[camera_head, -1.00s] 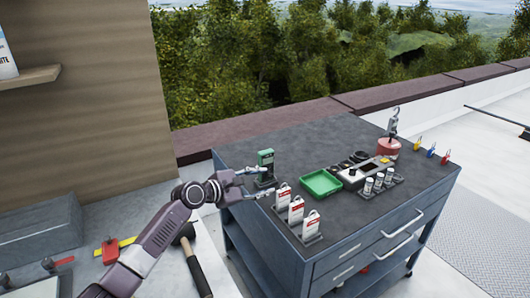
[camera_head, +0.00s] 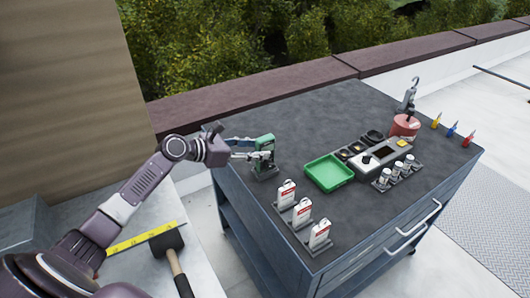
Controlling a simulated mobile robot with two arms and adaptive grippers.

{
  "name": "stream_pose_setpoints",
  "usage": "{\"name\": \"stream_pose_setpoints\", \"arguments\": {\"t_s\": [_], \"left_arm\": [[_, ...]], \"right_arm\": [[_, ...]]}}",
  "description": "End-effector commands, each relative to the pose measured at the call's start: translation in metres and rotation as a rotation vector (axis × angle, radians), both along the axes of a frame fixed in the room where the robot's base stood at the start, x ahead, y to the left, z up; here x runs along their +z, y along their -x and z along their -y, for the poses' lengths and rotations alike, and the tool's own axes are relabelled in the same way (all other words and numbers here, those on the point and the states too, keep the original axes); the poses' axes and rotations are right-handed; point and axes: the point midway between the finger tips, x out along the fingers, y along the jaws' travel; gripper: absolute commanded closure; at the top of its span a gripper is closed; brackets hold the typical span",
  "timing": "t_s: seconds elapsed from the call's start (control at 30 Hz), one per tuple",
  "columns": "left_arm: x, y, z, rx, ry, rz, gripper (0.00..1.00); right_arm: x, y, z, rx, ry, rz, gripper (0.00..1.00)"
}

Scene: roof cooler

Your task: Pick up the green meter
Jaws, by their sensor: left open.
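The green meter (camera_head: 265,147) stands upright in a dark stand at the left end of the grey cart top (camera_head: 330,115). My left gripper (camera_head: 257,149) comes in from the left, its fingers level with the meter's body. The fingers are open and reach up to the meter, one on the far side and one on the near side. I cannot tell whether they touch it. My right gripper is not in view.
A green tray (camera_head: 329,173) lies right of the meter. Several white-and-red tags (camera_head: 302,211) stand at the cart's near edge. A red canister (camera_head: 404,126) stands at the right. A mallet (camera_head: 168,243) and yellow level (camera_head: 137,240) lie on the left bench.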

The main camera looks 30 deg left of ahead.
Motion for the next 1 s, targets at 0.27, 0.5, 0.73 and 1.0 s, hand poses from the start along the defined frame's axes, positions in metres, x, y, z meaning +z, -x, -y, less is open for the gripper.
{"name": "stream_pose_setpoints", "arguments": {"t_s": [0.27,0.5,0.73,1.0], "left_arm": [[-0.011,-0.026,0.018,0.0,0.001,0.001,0.59],[-0.013,-0.027,0.019,0.0,-0.001,0.0,0.59],[-0.013,-0.027,0.019,0.0,-0.001,0.0,0.85],[-0.013,-0.027,0.019,0.0,-0.001,0.0,1.0]], "right_arm": [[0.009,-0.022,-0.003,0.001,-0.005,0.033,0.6],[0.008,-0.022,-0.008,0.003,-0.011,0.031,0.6],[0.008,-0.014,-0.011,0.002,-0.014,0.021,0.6],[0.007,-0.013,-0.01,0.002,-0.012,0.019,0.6]]}}
